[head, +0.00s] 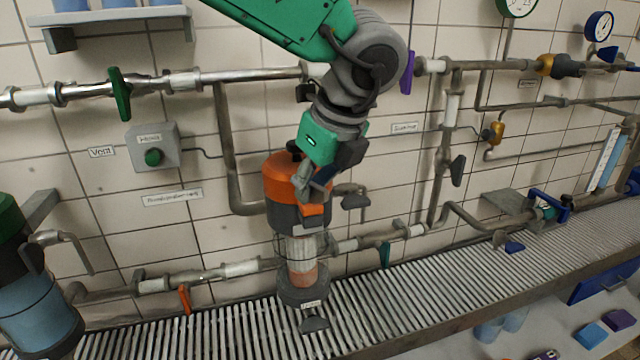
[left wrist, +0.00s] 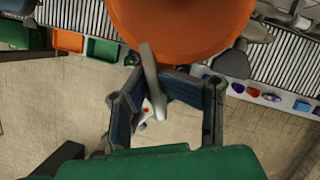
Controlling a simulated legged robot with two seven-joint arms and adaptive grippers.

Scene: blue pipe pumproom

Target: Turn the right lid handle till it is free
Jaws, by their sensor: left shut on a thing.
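The right vessel has an orange lid (head: 290,180) above a dark collar and a clear body. Its grey lid handle (head: 303,183) sticks out at the front of the lid. My left gripper (head: 320,180) comes down from above and is shut on this handle. In the left wrist view the handle (left wrist: 149,72) is a grey bar between the dark fingers of the gripper (left wrist: 168,88), in front of the orange lid (left wrist: 185,25). The fingers hide part of the handle in the head view. My right gripper is in neither view.
A left vessel (head: 35,310) with a green lid stands at the lower left edge. Pipes with valve levers run along the tiled wall, including a green lever (head: 120,94) and an orange lever (head: 184,299). A slatted grating (head: 420,290) lies below.

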